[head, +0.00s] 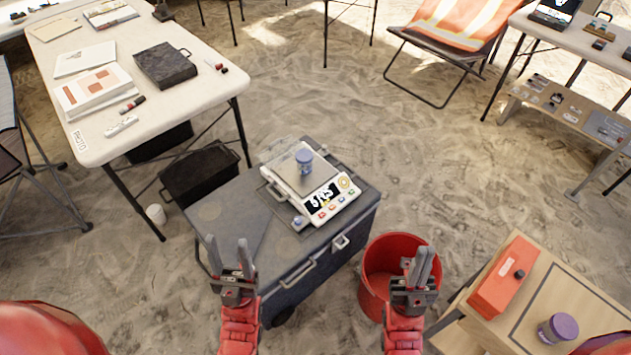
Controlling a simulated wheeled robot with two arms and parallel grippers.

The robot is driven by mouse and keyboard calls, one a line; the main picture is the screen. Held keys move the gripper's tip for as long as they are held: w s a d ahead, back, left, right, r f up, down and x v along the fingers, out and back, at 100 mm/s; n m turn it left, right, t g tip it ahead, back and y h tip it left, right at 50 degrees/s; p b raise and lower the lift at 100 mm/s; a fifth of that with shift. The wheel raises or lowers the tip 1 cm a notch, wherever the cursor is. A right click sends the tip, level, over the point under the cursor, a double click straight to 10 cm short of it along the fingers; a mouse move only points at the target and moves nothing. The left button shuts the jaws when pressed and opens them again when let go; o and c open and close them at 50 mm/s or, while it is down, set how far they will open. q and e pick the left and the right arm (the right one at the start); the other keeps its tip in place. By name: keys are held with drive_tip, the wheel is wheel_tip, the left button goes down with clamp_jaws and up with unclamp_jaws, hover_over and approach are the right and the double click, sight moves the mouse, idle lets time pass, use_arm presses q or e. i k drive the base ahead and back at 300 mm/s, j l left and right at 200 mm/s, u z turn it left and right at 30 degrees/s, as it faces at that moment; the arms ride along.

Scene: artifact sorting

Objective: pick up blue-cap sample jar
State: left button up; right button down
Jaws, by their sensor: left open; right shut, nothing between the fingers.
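The blue-cap sample jar (304,161) stands upright on the plate of a white digital scale (342,207). The scale sits on the lid of a grey wheeled cooler box (222,212) in the middle of the view. My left gripper (243,258) is open and empty, over the near left part of the cooler, short of the jar. My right gripper (418,266) is shut and empty, over the red bucket and to the right of the cooler. Nothing hides the jar from view.
A red bucket (371,290) stands right of the cooler. A wooden table (575,307) at lower right holds a red box (498,285) and a purple-lidded jar (560,327). A white table (113,67) with papers and a dark case stands at upper left. Open sand lies beyond the cooler.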

sight(302, 168)
drive_tip(key=i+l+u, duration=0.1)
drive_tip(key=u, duration=0.3)
drive_tip(key=i+l+u, duration=0.25)
drive_tip(key=u, duration=0.15)
drive_tip(key=i+l+u, duration=0.2)
drive_tip(key=u, duration=0.25)
